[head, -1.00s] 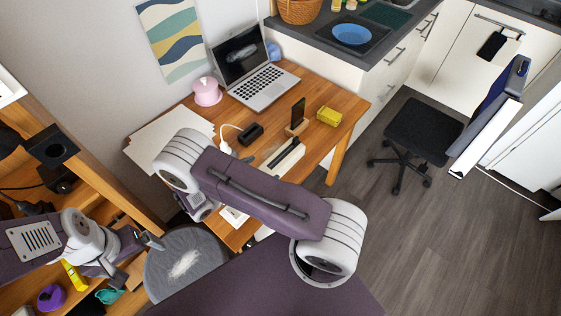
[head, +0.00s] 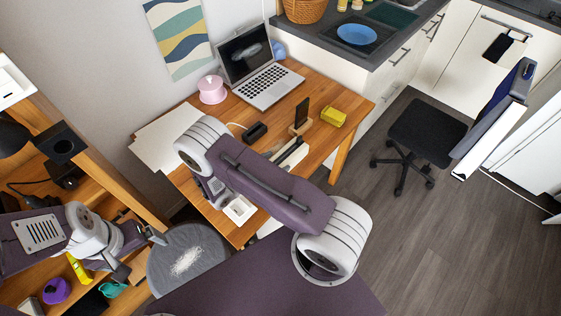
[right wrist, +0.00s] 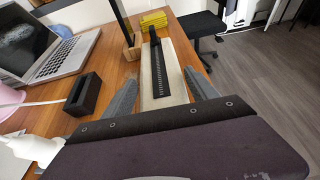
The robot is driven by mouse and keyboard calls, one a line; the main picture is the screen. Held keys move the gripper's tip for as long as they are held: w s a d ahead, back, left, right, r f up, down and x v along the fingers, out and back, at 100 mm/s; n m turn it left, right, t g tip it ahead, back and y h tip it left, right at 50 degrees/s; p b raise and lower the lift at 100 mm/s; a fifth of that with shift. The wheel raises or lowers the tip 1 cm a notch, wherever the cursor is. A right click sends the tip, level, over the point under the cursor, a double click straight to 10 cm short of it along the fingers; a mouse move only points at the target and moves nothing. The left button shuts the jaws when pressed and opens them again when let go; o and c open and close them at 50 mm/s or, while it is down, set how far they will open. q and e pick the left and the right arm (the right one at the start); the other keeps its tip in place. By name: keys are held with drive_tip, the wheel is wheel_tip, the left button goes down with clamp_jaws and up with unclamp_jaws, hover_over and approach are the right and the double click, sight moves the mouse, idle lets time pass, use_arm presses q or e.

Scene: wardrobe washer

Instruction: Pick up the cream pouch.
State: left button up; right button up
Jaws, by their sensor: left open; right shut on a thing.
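The cream pouch (right wrist: 177,72) is a long, pale, flat thing with a black strip down its middle, lying along the wooden table. In the right wrist view it runs between the two grey fingers of my right gripper (right wrist: 162,92), which is shut on it at its near end. In the head view part of the pouch (head: 298,158) shows beyond my right arm, which hides the rest of it and the right gripper.
On the table (head: 345,103) are a laptop (head: 270,88), a pink pot (head: 212,90), a black block (head: 255,132), a phone on a wooden stand (head: 301,122) and a yellow block (head: 333,117). An office chair (head: 427,132) stands on the right. Shelves fill the lower left.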

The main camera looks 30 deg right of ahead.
sight(274, 156)
drive_tip(key=shift+r, duration=0.5)
wheel_tip(274, 156, up, 3)
drive_tip(key=shift+r, duration=0.15)
drive_tip(key=s+d+r+p, duration=0.1)
drive_tip(key=s+d+r, duration=0.5)
drive_tip(key=s, duration=0.4)
drive_tip(key=w+a+n+t+y, duration=0.1)
drive_tip(key=w+a+n+t, duration=0.1)
drive_tip(key=a, duration=0.5)
drive_tip(key=w+a+f+n+t+y, duration=0.1)
drive_tip(key=w+a+n+t, duration=0.1)
drive_tip(key=w+a, duration=0.3)
drive_tip(key=shift+w+a+n+t+y, duration=0.3)
drive_tip(key=shift+a+n, duration=0.1)
drive_tip(key=shift+a, duration=0.55)
drive_tip(key=shift+f, duration=0.1)
drive_tip(key=shift+s, duration=0.1)
drive_tip(key=s+d+r+m+g+h, duration=0.1)
drive_tip(key=s+d+m+g, duration=0.1)
drive_tip(key=s+d, duration=0.2)
drive_tip(key=s+d+r+m+g+h, duration=0.1)
drive_tip(key=s+d+m+g, duration=0.1)
drive_tip(key=d, duration=0.7)
drive_tip(key=shift+s+d+m+g+h, duration=0.15)
drive_tip(key=shift+s+m+g+h, duration=0.2)
drive_tip(key=shift+s, duration=0.5)
